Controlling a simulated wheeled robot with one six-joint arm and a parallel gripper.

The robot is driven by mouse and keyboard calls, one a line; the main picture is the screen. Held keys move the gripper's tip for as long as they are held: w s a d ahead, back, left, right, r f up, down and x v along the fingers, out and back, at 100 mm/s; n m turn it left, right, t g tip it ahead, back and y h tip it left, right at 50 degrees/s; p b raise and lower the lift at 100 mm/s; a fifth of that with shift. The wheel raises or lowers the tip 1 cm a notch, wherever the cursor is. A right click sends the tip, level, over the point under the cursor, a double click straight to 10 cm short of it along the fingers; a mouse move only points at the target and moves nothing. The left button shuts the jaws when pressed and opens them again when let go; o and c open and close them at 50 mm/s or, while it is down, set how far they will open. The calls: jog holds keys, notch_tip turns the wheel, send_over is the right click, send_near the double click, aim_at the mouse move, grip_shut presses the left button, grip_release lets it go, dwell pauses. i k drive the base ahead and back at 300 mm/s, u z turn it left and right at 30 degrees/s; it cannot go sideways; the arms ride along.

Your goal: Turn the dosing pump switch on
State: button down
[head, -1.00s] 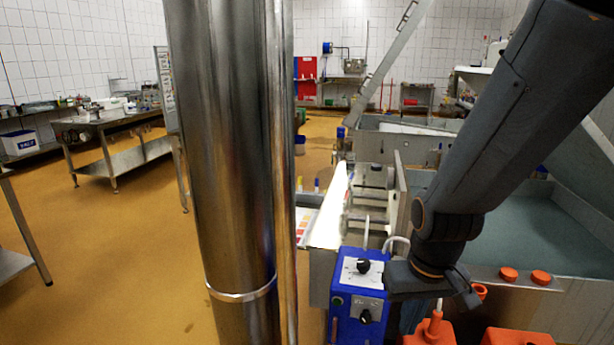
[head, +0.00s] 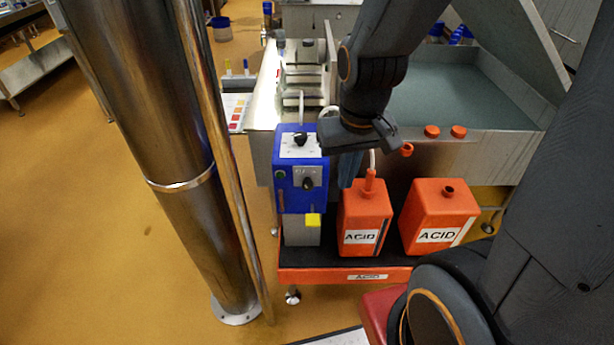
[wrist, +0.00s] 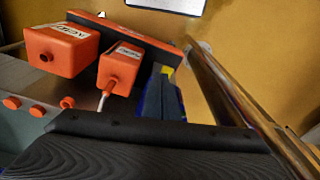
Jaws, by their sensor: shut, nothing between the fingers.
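The dosing pump is a blue box (head: 290,205) in the head view, with a black knob (head: 300,140) on its sloped top panel. A second black rotary knob (head: 308,183) sits on a grey front plate, with a small green spot (head: 281,174) left of it. Which knob is the switch, I cannot tell for sure. My gripper (head: 347,180) points down just right of the pump, partly hidden by my own wrist. In the wrist view my gripper (wrist: 160,75) is shut and empty; it hides most of the pump, leaving a thin blue edge.
Two orange acid canisters, one capped (head: 364,215) with a tube and one open (head: 440,215), stand on a trolley (head: 345,276) right of the pump. A steel vat wall (head: 455,150) is behind them. A steel column (head: 160,140) stands to the left. Floor is free further left.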

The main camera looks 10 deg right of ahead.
aim_at(307, 185)
jog(key=u, duration=1.9)
jog(key=k, duration=0.95)
jog(key=z, duration=1.7)
